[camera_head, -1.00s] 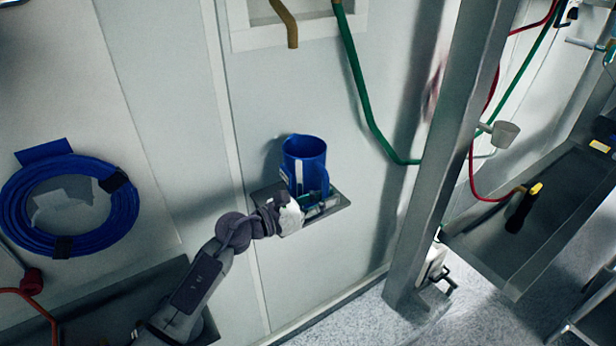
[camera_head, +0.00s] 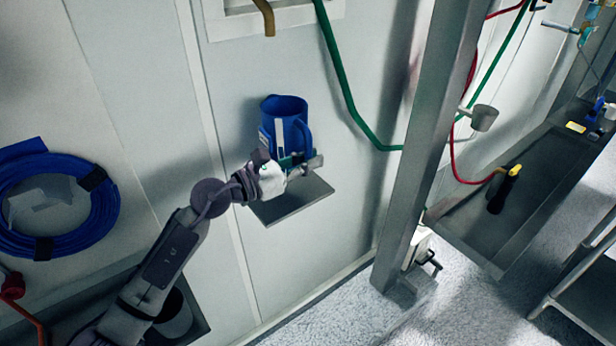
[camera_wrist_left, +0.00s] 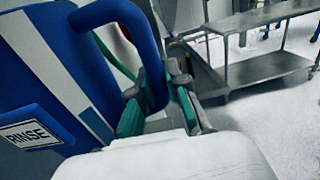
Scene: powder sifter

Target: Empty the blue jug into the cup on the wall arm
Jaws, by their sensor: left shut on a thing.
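The blue jug (camera_head: 285,112) is upright just above the small wall shelf (camera_head: 296,203). My left gripper (camera_head: 300,163) is shut on its handle. In the left wrist view the jug (camera_wrist_left: 50,70) has a pale stripe and a RINSE label, and the green-padded fingers of the gripper (camera_wrist_left: 160,108) are on either side of the handle. The jug's contents are hidden. A small grey cup (camera_head: 484,117) sits on a short arm by the metal post at the right. My right gripper is not in view.
A metal post (camera_head: 425,140) stands between the jug and the cup. A green hose (camera_head: 345,85) hangs on the wall between them. A trough (camera_head: 500,205) with a black and yellow spray handle (camera_head: 505,188) lies below the cup. A blue hose coil (camera_head: 100,205) hangs at left.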

